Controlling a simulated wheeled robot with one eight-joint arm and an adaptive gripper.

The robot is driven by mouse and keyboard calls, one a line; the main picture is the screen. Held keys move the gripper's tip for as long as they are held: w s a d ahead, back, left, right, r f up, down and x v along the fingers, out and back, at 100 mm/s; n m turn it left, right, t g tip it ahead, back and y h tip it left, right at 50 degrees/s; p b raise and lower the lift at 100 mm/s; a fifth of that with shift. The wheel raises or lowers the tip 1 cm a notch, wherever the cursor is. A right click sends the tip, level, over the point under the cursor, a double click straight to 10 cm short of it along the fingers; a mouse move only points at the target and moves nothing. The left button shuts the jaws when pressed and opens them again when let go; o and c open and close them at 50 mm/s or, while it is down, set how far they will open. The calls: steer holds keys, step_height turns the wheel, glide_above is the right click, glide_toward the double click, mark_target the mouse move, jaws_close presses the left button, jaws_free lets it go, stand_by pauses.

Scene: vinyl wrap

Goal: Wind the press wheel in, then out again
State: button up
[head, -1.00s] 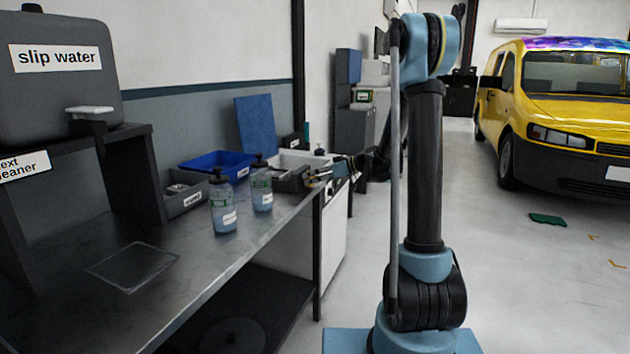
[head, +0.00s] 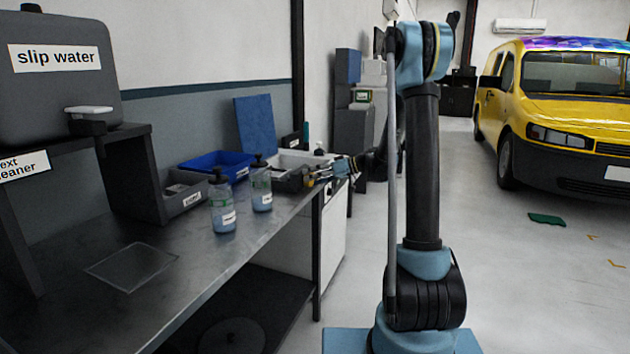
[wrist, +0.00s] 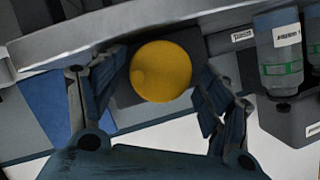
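The press wheel looks like a round yellow disc (wrist: 160,72) with a small round mark near its left edge in the wrist view. It sits in front of a dark block. My gripper (wrist: 163,66) is open, one finger left of the wheel and one right of it, with visible gaps to both. Whether the fingers reach the wheel's depth cannot be told. In the head view my gripper (head: 314,178) is at the far end of the workbench, by a dark grey device (head: 288,180). The wheel is too small to make out clearly there.
The steel workbench (head: 190,262) holds two spray bottles (head: 222,205) (head: 261,188), a blue bin (head: 238,163) and a grey bin (head: 185,203). A yellow van (head: 575,100) is at the right; the floor between is mostly clear.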

steer(key=v, duration=0.8)
stand_by(0.4)
steer(key=shift+w+f, duration=0.1)
steer(key=shift+f, duration=0.05)
steer(key=s+d+f+m+h, duration=0.1)
steer(key=s+d+m+h, duration=0.2)
steer(key=s, duration=0.8)
steer(key=s+d+f+m+h, duration=0.15)
steer(key=s+h, duration=0.25)
steer(key=s, duration=0.7)
steer(key=s+d+f+m+h, duration=0.2)
steer(key=s+d, duration=0.4)
steer(key=s, duration=0.3)
steer(key=s+d+f+m+h, duration=0.3)
steer(key=s+d+f, duration=0.3)
steer(key=s, duration=0.3)
steer(key=shift+s+d+f+h, duration=0.15)
steer(key=shift+d+f+h, duration=0.25)
steer(key=shift+h, duration=0.5)
steer(key=shift+m, duration=0.25)
